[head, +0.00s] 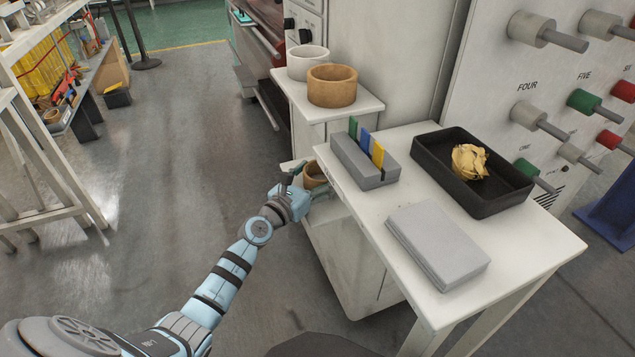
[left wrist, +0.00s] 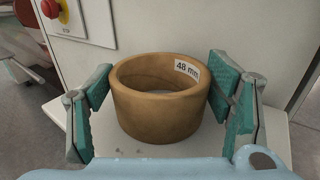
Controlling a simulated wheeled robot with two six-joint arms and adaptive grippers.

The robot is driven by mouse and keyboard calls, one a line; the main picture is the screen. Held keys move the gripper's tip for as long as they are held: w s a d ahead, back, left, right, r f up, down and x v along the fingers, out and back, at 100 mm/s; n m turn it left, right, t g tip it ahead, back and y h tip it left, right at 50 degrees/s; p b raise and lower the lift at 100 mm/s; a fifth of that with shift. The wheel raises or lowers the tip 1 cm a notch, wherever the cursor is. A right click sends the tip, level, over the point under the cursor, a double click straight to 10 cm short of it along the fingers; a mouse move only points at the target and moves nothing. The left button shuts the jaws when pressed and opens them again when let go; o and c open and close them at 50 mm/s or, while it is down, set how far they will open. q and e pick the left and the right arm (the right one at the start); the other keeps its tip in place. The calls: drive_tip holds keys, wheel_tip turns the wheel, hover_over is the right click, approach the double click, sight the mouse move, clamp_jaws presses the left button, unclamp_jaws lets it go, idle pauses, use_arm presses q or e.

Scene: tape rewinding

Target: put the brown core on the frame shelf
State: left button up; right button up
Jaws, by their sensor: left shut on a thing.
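My left gripper (head: 290,190) is at the lower ledge of the white cabinet. It is shut on a brown core (head: 313,172), partly hidden by the gripper and the table in the head view. In the left wrist view this brown core (left wrist: 160,105) stands upright between the green finger pads, with a "48 mm" label on its inner wall. A white surface (left wrist: 265,120) lies under it; I cannot tell if they touch. Another brown core (head: 332,86) stands on the upper white shelf (head: 350,112), beside a pale grey core (head: 307,62). My right gripper is not in view.
The white table (head: 375,205) to the right holds a grey block with coloured cards (head: 363,160), a black tray (head: 490,195) with crumpled tape, and a grey slab (head: 437,245). Pegs (head: 540,30) stick out of a panel behind.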

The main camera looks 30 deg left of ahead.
use_arm(q)
drive_tip(key=shift+r, duration=0.1)
drive_tip(key=shift+s, duration=0.1)
drive_tip(key=o, duration=1.2)
drive_tip(key=shift+o, duration=0.3)
drive_tip(key=shift+r, duration=0.15)
drive_tip(key=s+a+p, duration=0.1)
drive_tip(key=s+p, duration=0.1)
drive_tip(key=s, duration=1)
drive_tip(key=shift+a, duration=0.4)
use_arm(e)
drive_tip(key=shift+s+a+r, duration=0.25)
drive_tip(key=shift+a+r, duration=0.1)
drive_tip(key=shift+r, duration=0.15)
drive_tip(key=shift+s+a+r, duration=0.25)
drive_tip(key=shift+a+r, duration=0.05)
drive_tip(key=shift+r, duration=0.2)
use_arm(q)
drive_tip(key=shift+w, duration=0.1)
